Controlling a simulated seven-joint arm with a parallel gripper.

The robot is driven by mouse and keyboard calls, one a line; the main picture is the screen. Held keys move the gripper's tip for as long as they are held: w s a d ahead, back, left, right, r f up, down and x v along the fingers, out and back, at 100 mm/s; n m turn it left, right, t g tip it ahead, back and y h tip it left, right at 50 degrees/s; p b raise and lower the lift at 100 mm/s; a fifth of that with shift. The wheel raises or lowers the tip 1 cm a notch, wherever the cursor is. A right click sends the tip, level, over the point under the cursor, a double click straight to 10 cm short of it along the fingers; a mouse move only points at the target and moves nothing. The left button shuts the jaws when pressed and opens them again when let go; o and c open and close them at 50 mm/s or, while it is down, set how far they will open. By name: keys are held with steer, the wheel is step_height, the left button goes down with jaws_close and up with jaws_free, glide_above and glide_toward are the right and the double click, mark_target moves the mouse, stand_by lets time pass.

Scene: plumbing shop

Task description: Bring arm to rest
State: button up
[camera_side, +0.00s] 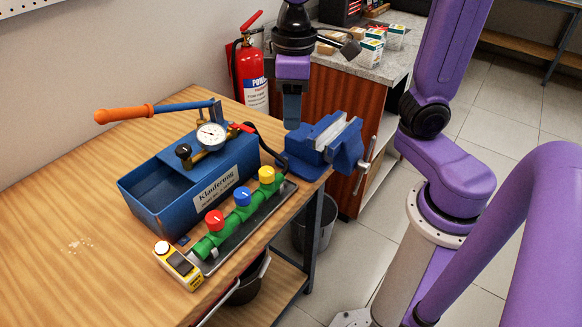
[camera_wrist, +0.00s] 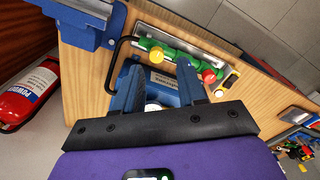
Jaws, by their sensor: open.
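My purple arm's gripper (camera_side: 292,108) hangs in the air above the far end of the wooden workbench, beside the blue vise (camera_side: 325,140). In the wrist view my gripper (camera_wrist: 165,75) has its two blue fingers spread apart, with nothing held between them. A blue test pump (camera_side: 190,180) with an orange-handled lever and a round gauge stands on the bench. It shows partly hidden behind the fingers in the wrist view. A green pipe manifold (camera_side: 240,215) with red, blue and yellow caps lies on a dark tray in front of it.
A yellow device (camera_side: 178,266) sits at the bench's front edge. A red fire extinguisher (camera_side: 250,72) stands by the wall, and a counter with small boxes (camera_side: 372,48) stands behind. The left bench top (camera_side: 75,215) is mostly clear. A black hose curves between pump and vise.

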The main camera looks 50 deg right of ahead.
steer(key=s+d+f+n, duration=0.2)
steer(key=s+f, duration=0.1)
steer(key=s, duration=0.4)
steer(key=s+d+f+n, duration=0.3)
steer(key=s+f, duration=0.1)
steer(key=s, duration=0.2)
steer(key=shift+s+n, duration=0.3)
steer(key=shift+s, duration=0.05)
